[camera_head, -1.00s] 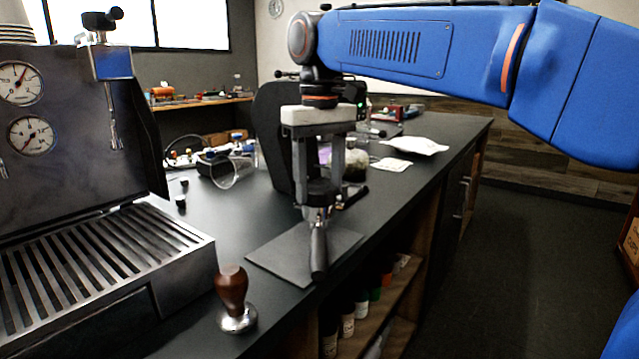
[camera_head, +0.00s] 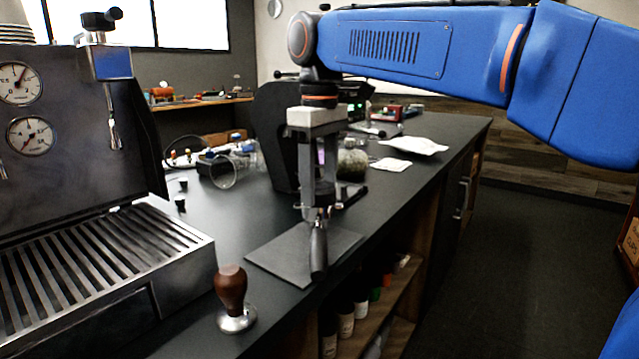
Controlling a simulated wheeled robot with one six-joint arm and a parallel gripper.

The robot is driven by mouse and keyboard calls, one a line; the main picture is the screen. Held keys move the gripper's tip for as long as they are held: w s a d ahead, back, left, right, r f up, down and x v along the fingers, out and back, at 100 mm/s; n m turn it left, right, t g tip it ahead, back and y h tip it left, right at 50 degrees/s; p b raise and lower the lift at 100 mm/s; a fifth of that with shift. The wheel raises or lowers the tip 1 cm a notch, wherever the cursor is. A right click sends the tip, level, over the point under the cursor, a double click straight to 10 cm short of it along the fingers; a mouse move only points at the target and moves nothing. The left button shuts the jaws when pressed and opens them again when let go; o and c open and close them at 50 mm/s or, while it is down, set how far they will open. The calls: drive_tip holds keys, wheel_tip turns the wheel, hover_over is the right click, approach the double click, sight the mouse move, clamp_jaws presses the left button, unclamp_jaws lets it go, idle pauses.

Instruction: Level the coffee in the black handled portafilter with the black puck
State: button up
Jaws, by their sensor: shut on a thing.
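The portafilter has a black handle (camera_head: 318,250) pointing toward me over the dark mat (camera_head: 268,255), with its metal head at the far end of the handle. My gripper (camera_head: 319,190) points straight down right over the portafilter head. Its two grey fingers are seen partly edge-on, one nearly behind the other. It is shut on the black puck, which sits low between the fingertips at the top of the basket and is mostly hidden by them now. The coffee inside the basket is hidden.
A wooden-handled tamper (camera_head: 231,292) stands at the counter's near edge. The espresso machine (camera_head: 80,150) fills the left. The counter (camera_head: 215,215) between machine and mat is mostly clear.

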drive_tip(key=shift+a+m, duration=0.1)
drive_tip(key=shift+m, duration=3.4)
drive_tip(key=shift+r, duration=0.1)
drive_tip(key=shift+r, duration=3.95)
